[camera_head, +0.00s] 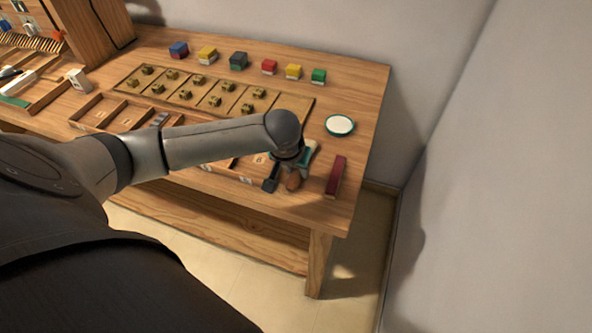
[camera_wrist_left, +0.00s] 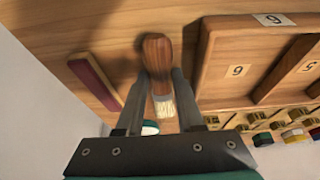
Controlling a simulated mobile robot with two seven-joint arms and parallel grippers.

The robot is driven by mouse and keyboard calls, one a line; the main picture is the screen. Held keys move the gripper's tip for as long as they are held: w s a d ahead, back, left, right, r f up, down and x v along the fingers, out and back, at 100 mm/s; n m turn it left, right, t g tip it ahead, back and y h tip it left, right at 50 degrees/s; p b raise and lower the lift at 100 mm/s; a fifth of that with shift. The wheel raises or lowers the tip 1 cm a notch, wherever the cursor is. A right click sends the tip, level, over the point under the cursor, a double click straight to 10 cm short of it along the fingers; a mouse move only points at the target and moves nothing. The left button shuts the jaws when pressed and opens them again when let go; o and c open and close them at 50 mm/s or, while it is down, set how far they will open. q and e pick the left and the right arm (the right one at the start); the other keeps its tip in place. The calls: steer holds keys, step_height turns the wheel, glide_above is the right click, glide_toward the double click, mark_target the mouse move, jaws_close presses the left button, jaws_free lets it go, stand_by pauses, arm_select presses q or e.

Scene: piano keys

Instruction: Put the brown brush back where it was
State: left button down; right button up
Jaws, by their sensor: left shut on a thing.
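The brown brush (camera_head: 293,181) is between the fingers of my left gripper (camera_head: 284,177), near the front right corner of the wooden table. In the left wrist view the brush (camera_wrist_left: 157,57) shows its rounded brown handle pointing up the picture and its pale bristles toward the gripper's base. My left gripper (camera_wrist_left: 162,98) is shut on it. I cannot tell whether the brush touches the table. My gripper and wrist hide part of the brush in the head view. My right gripper is not in view.
A dark red bar (camera_head: 336,176) lies just right of the brush, and a round white dish (camera_head: 340,125) is behind it. A numbered wooden tray (camera_wrist_left: 243,65) lies beside the brush. Several coloured blocks (camera_head: 238,61) line the table's back. A wall stands to the right.

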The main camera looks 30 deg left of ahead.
arm_select(q)
steer(key=c, duration=0.5)
jaws_free()
steer(key=shift+f, duration=0.1)
steer(key=shift+c, duration=0.2)
steer(key=a+p+v, duration=0.1)
steer(key=p+v, duration=0.3)
steer(key=v, duration=0.8)
steer(key=shift+d, duration=0.45)
